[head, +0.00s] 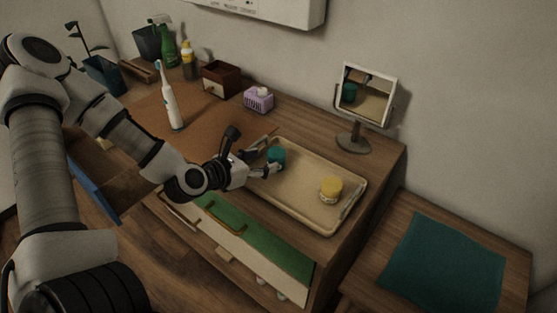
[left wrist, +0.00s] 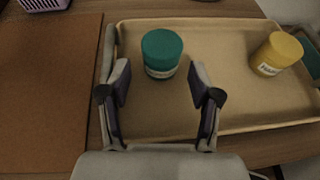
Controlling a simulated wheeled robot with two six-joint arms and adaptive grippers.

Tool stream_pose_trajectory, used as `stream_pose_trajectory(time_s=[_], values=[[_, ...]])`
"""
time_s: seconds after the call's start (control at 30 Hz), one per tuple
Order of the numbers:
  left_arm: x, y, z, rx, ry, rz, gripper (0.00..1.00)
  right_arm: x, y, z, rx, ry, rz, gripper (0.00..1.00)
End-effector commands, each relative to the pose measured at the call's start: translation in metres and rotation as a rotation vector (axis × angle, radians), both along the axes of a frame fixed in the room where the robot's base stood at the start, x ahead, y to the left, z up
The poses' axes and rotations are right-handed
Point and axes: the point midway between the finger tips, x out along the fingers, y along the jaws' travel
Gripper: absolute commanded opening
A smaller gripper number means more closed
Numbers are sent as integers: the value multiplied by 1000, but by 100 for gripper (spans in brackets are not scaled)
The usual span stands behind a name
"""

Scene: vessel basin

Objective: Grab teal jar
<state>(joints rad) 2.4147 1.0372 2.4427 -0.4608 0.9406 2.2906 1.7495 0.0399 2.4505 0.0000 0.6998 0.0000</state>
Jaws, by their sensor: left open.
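The teal jar (head: 276,155) stands upright on the cream tray (head: 296,216) near its left end in the head view. It has a teal lid and a pale label, and it also shows in the left wrist view (left wrist: 162,54). My left gripper (head: 263,164) is open at the jar. In the left wrist view its two fingers (left wrist: 160,80) are spread wide, with the jar just ahead and between their line, apart from both fingertips. My right gripper is not in view.
A yellow jar (head: 330,190) stands on the tray's right part. A mirror (head: 362,100) stands behind the tray. A purple basket (head: 258,99), a brown box (head: 221,79) and an electric toothbrush (head: 171,105) are farther left. An open drawer (head: 235,235) lies below the front edge.

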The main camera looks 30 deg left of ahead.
Motion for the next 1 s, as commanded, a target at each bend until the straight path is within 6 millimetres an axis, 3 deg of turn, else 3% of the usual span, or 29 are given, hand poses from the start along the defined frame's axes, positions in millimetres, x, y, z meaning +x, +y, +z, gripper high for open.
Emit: stream_pose_trajectory(time_s=[0.17, 0.43, 0.7, 0.73, 0.87, 1.0], values=[[11, -3, -5, 5, -1, -2, 63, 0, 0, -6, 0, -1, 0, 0], [46, -11, -17, 5, 0, -3, 63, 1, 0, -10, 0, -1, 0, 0], [51, -12, -18, -2, -1, 1, 63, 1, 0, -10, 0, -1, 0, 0], [51, -12, -18, -2, -1, 1, 60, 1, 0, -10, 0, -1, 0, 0], [51, -12, -18, -1, -1, 0, 14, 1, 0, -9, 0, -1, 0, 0], [51, -11, -18, -1, -1, 0, 12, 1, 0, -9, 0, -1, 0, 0]])
